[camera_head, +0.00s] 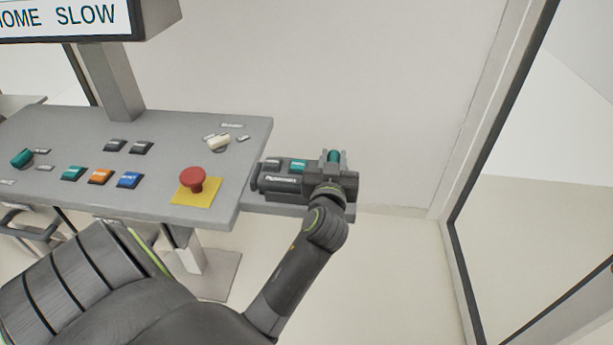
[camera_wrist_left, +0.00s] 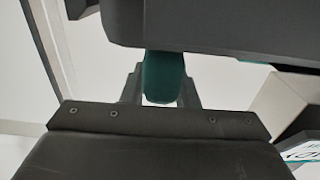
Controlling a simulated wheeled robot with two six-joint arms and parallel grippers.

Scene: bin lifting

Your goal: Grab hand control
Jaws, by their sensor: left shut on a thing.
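The hand control (camera_head: 278,183) is a dark grey box with labelled buttons, one of them teal. In the head view it is at the small side shelf (camera_head: 285,210), right of the main panel. My left gripper (camera_head: 334,157) is at its right end, fingers up, shut on a teal part of it. In the left wrist view the teal part (camera_wrist_left: 163,77) sits between the two fingers of my left gripper (camera_wrist_left: 160,88), below a large dark body (camera_wrist_left: 210,25). My gripper covers the control's right end. My right gripper is in neither view.
The grey control panel (camera_head: 100,190) carries a red emergency button (camera_head: 195,180) on a yellow plate, a white knob (camera_head: 217,141), a teal knob (camera_head: 21,158) and several coloured buttons. A screen (camera_head: 65,18) stands above. A dark-framed glass pane is at the right; floor before it is clear.

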